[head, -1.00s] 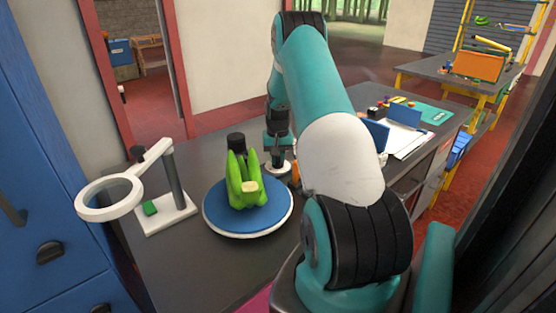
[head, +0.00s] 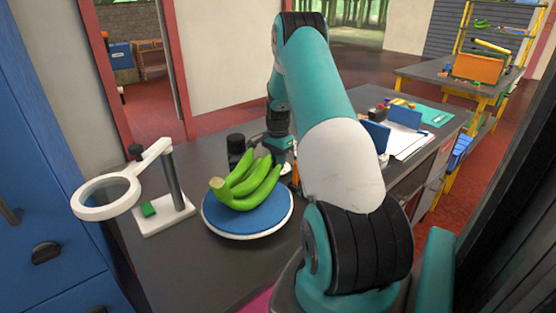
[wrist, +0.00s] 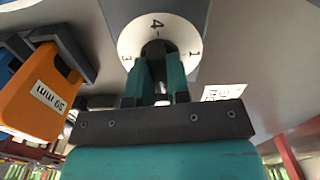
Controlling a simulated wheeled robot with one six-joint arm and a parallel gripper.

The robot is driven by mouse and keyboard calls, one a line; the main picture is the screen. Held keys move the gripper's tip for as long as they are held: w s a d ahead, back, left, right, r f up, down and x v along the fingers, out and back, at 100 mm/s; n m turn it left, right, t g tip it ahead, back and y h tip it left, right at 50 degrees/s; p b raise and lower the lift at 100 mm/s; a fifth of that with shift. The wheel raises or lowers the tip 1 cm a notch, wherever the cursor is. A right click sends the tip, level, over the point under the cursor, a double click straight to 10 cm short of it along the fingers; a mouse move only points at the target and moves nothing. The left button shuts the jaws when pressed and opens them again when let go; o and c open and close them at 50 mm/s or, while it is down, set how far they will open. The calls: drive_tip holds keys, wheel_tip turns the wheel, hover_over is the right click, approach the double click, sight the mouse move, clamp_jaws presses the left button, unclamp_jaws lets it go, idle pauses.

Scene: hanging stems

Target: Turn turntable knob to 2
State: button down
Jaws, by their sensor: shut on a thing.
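The turntable (head: 248,222) has a blue top and white rim and carries a bunch of green bananas (head: 247,187), its stem end to the left. In the wrist view, the dark knob (wrist: 157,47) sits at the middle of a white dial (wrist: 185,34). The dial shows 4 at the top, 3 at the left and 1 at the right. The lower part of the dial is hidden behind my fingers, and I cannot make out a pointer. My gripper (wrist: 160,64) is shut on the knob. In the head view, my gripper (head: 279,153) is behind the bananas, partly hidden.
A white magnifier stand (head: 165,215) with a green block (head: 148,209) stands left of the turntable. A black cylinder (head: 236,150) stands behind the bananas.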

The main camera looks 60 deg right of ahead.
drive_tip(key=shift+r+m, duration=0.1)
drive_tip(key=shift+m, duration=0.6)
drive_tip(key=c, duration=1.1)
unclamp_jaws()
wheel_tip(320, 180, up, 17)
drive_tip(key=shift+r+b, duration=0.2)
drive_tip(key=shift+b, duration=0.9)
